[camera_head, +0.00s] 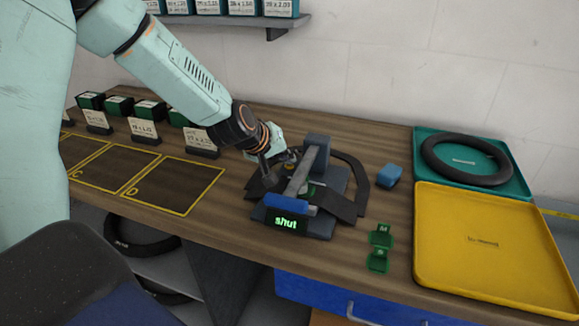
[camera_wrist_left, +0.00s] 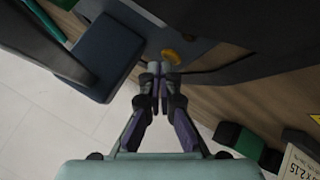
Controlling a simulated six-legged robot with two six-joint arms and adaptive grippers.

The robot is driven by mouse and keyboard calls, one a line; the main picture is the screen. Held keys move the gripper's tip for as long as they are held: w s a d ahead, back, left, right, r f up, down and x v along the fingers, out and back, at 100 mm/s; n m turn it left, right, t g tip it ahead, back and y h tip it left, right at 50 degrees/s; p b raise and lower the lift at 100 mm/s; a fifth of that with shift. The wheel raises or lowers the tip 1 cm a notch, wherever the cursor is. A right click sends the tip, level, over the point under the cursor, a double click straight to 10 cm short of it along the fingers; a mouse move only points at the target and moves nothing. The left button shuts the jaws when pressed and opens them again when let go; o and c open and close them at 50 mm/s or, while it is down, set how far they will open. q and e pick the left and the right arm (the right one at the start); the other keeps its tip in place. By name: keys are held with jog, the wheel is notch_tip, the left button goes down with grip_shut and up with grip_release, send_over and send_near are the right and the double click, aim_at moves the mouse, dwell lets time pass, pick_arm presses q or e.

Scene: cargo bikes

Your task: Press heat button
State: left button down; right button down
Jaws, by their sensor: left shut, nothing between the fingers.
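A dark blue-grey press machine (camera_head: 318,148) stands on the wooden bench. Its display (camera_head: 286,222) reads "shut" in green, and its grey lever arm (camera_head: 301,177) lies down along the top with a blue front end. A small round yellow button (camera_wrist_left: 169,56) shows on the machine in the left wrist view. My left gripper (camera_head: 268,172) is at the machine's left side, shut and empty. In the left wrist view its fingertips (camera_wrist_left: 160,68) are right beside the yellow button; I cannot tell whether they touch it. My right gripper is not in view.
A black tube (camera_head: 356,170) loops behind and through the machine. A blue block (camera_head: 388,175) and green M and S pieces (camera_head: 380,236) lie to the right. Beyond are a yellow tray (camera_head: 430,245) and a teal tray (camera_head: 427,139) with a black ring (camera_head: 466,160). Labelled boxes (camera_head: 145,110) stand left.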

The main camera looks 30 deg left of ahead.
aim_at(287, 167)
pick_arm(q)
jog(key=shift+s, duration=0.1)
jog(key=shift+f+b, duration=0.35)
jog(key=shift+b, duration=0.05)
dwell(0.6)
dwell(0.3)
jog(key=shift+r+p, duration=0.8)
jog(key=shift+r, duration=0.05)
jog(key=shift+r+p, duration=0.45)
jog(key=shift+p, duration=0.05)
notch_tip(287, 167, up, 4)
jog(key=p, duration=0.4)
